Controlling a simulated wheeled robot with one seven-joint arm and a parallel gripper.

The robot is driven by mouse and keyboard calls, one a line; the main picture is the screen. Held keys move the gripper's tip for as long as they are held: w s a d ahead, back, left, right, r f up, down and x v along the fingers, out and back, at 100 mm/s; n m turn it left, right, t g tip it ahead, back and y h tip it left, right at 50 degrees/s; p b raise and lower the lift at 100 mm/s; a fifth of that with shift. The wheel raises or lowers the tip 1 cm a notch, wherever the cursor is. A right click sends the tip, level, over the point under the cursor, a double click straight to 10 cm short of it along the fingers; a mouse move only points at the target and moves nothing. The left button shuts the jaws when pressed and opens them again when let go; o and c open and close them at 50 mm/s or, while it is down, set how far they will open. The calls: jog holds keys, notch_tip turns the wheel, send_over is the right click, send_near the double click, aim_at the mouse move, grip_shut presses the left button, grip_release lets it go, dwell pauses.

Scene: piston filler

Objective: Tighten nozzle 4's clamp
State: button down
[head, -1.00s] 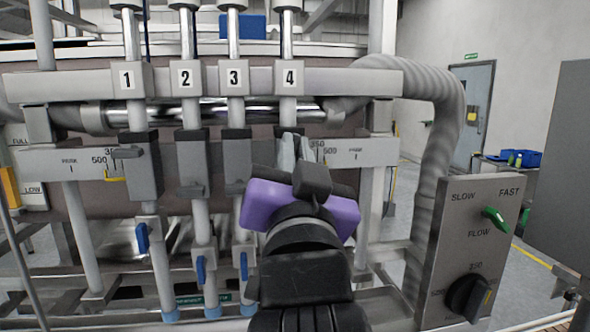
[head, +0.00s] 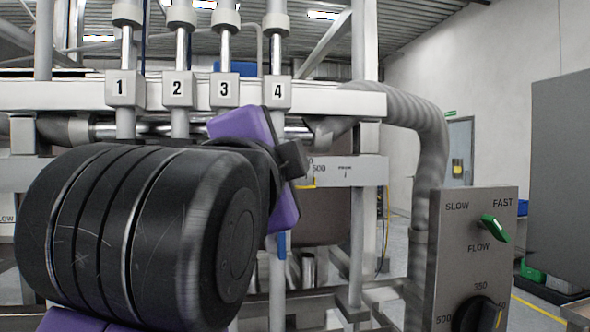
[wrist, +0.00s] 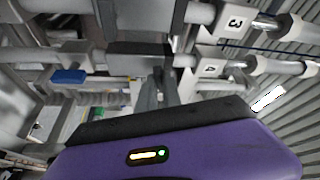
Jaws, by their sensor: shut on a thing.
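Nozzle 4 (head: 278,94) carries its number on a pale block in the head view, and the 4 block also shows in the wrist view (wrist: 210,70). Its clamp (wrist: 140,48) is a dark grey block on the pale tube in the wrist view. My gripper (wrist: 161,80) has its grey fingers up against this clamp. They are shut on the clamp's handle, which the fingers mostly hide.
Nozzle 3 (head: 224,91) stands close to the left. Nozzle 4's blue lever (wrist: 70,76) sits further along its tube. A control panel (head: 455,260) with a green flow knob (head: 494,229) and a dark dial stands at right. My black arm link covers the lower left.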

jog(key=shift+m+g, duration=0.7)
jog(key=shift+m, duration=1.2)
jog(key=c, duration=1.5)
grip_release()
jog(key=shift+b, duration=0.3)
jog(key=s, duration=0.2)
jog(key=s+b, duration=0.1)
jog(key=s, duration=0.2)
jog(key=s+a, duration=0.1)
jog(key=s, duration=0.1)
jog(key=shift+s+b, duration=0.35)
